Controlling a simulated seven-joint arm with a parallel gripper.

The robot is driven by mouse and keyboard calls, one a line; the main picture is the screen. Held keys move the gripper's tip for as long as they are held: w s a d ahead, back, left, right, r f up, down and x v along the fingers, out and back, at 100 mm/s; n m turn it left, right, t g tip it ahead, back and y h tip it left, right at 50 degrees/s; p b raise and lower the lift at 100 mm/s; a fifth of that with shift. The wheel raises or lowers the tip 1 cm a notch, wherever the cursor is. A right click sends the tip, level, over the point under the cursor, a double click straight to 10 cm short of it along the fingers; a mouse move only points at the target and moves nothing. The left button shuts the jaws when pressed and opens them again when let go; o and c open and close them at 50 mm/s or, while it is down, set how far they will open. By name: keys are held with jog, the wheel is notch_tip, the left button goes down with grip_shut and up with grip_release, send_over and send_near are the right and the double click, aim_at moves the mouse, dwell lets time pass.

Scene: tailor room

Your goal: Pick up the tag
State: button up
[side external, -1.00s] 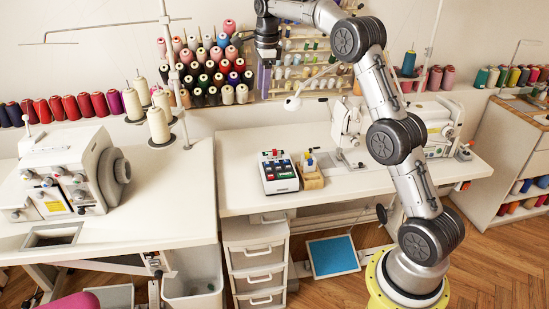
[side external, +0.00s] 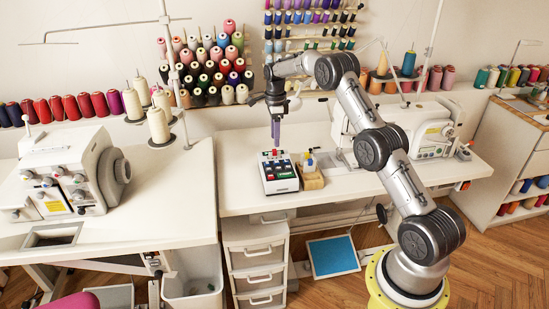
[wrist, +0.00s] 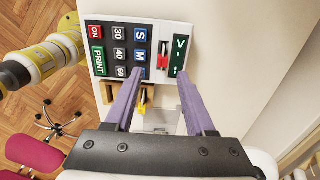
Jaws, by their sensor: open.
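A white device (side external: 281,184) with coloured keys stands on the right table; in the wrist view its key panel (wrist: 105,50) reads ON, PRINT, several numbers and letters. A small red piece (wrist: 163,48) with a white strip stands out beside the keys, next to a dark green panel (wrist: 179,52). I cannot tell whether it is the tag; no other piece is clearly a tag. My gripper (side external: 275,143) points down above the device's far end. In the wrist view its purple fingers (wrist: 160,78) are apart with nothing held, and the red piece lies ahead of the gap.
A wooden block (side external: 312,180) with small tools stands close to the right of the device. A sewing machine (side external: 425,128) stands farther right. A thread rack (side external: 210,68) is on the wall behind. The table top left of the device is clear.

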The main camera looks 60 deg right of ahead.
aim_at(275, 150)
jog(key=shift+w+d+f, duration=0.1)
jog(key=shift+f, duration=1.25)
jog(key=shift+w+f, duration=0.1)
jog(key=shift+f, duration=1.2)
grip_shut()
